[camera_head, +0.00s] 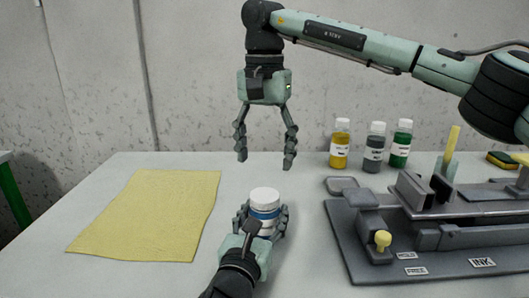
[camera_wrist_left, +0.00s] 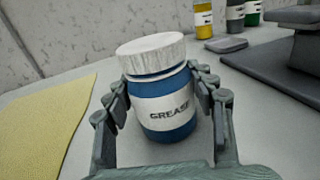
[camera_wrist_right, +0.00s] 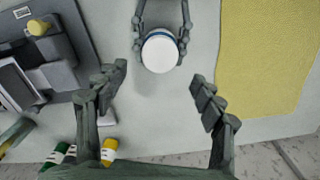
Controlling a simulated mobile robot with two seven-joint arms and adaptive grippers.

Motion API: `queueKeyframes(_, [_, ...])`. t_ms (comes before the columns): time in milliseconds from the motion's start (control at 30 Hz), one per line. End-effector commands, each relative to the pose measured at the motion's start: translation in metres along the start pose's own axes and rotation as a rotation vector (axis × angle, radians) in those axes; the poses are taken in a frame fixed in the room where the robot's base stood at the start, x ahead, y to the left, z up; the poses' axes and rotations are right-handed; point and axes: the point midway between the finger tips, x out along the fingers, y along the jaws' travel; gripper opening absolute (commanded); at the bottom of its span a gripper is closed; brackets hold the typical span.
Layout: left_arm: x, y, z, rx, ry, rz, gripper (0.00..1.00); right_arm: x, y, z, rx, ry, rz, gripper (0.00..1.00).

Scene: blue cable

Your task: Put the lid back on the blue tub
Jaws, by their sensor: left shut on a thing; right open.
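The blue tub (camera_head: 264,216) has a white label, which reads GREASE in the left wrist view (camera_wrist_left: 165,112). It stands upright on the table, between the fingers of my left gripper (camera_head: 262,222), which is shut on it. The white lid (camera_head: 264,194) rests on top of the tub; in the left wrist view the lid (camera_wrist_left: 151,52) covers the mouth. Whether it is screwed tight I cannot tell. My right gripper (camera_head: 265,161) is open and empty, pointing down above the lid. The lid also shows in the right wrist view (camera_wrist_right: 159,53), just beyond the right fingertips.
A yellow sheet (camera_head: 150,215) lies to the left. Yellow (camera_head: 340,145), grey (camera_head: 374,150) and green (camera_head: 401,145) bottles stand at the back right. A dark printing device (camera_head: 440,225) fills the right side.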

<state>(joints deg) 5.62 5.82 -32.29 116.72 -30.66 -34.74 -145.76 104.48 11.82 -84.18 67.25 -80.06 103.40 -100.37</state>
Motion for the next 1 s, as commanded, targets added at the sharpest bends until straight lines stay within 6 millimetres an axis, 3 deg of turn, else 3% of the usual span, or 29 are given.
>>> queueKeyframes(233, [0.000,0.000,-0.001,0.000,0.001,0.000,0.00,0.005,0.000,0.000,0.002,-0.001,0.001,0.68])
queueKeyframes(700, [0.000,0.000,-0.001,0.000,0.001,0.000,0.00,0.069,0.001,0.000,0.005,-0.001,0.001,0.68])
queueKeyframes(1000, [0.000,0.000,-0.001,0.000,0.001,0.000,0.00,0.081,0.000,0.000,0.004,0.000,0.000,0.68])
